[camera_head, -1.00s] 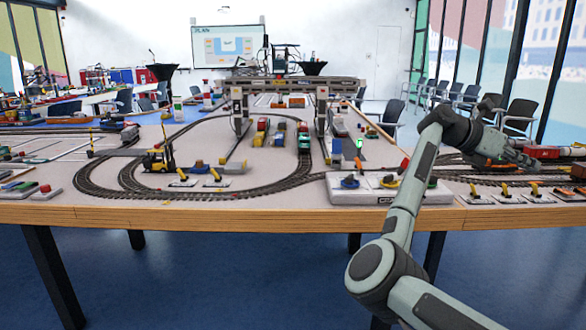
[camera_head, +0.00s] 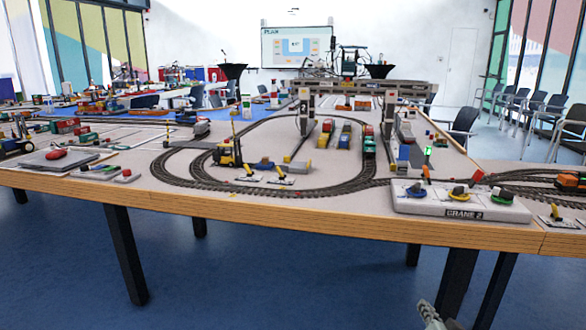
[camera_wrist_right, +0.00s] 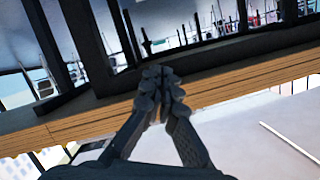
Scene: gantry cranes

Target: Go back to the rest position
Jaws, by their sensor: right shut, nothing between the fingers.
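My right gripper (camera_wrist_right: 163,80) shows in the right wrist view with its dark fingers together and nothing between them. A wooden table edge (camera_wrist_right: 225,88) runs across behind the fingertips. I cannot tell whether they touch it. In the head view only a small grey part of my right gripper (camera_head: 430,316) shows at the bottom edge, low in front of the table (camera_head: 330,222). My left gripper is in neither view.
Dark table legs (camera_head: 125,255) stand on the blue floor (camera_head: 260,280). The floor before the table looks clear.

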